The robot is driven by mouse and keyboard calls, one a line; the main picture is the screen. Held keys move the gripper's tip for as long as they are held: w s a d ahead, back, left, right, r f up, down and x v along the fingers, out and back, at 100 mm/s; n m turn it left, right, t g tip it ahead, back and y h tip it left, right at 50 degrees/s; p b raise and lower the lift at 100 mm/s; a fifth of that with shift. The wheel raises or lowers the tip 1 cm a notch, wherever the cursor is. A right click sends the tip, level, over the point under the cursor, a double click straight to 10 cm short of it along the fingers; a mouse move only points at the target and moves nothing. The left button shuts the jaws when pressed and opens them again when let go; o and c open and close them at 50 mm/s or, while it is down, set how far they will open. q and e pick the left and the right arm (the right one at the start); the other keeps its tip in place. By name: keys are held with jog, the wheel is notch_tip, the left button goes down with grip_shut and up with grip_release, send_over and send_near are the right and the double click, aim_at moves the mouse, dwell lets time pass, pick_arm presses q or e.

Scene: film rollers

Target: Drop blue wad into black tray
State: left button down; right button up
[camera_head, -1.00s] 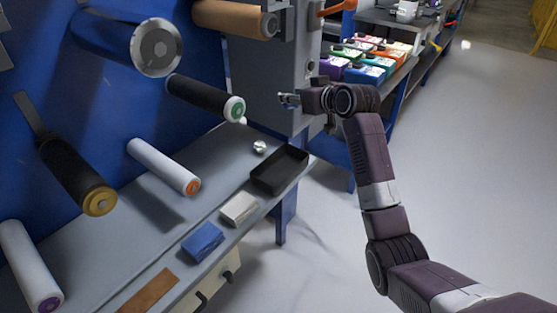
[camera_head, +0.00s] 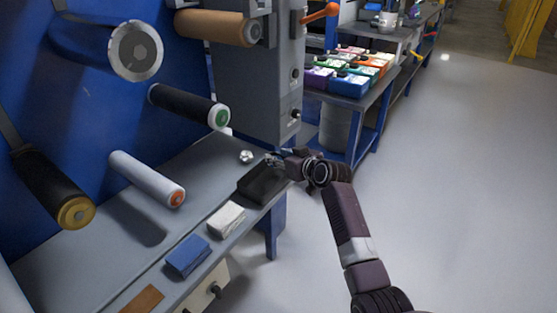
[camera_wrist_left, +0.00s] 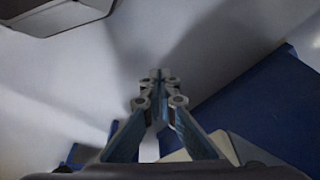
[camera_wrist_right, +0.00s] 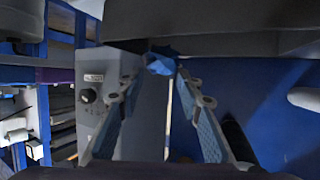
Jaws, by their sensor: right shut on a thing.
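The blue wad (camera_wrist_right: 160,65) is a small crumpled lump between the fingertips of my right gripper (camera_wrist_right: 161,70) in the right wrist view. My right gripper is shut on it. In the head view, my right gripper (camera_head: 272,159) is at the far right end of the black tray (camera_head: 262,186), seemingly just above it; the wad is not clear there. The tray's dark wall (camera_wrist_right: 220,42) fills the top of the right wrist view, which looks upside down. My left gripper (camera_wrist_left: 157,75) shows only in its wrist view, with fingertips together and nothing visible between them.
A silver ball (camera_head: 246,156) lies beside the tray. A white stack (camera_head: 227,218) and a blue stack (camera_head: 187,254) lie along the bench edge. Rollers, such as the white one (camera_head: 145,178), jut over the bench. A grey machine box (camera_head: 272,80) stands behind.

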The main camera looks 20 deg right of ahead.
pick_arm(q)
jog(key=shift+r, duration=0.25)
pick_arm(e)
jog(key=shift+f, duration=0.2)
jog(key=shift+f, duration=0.1)
jog(key=shift+f, duration=0.55)
jog(key=o, duration=0.8)
pick_arm(q)
jog(key=shift+v, duration=1)
jog(key=shift+w, duration=0.1)
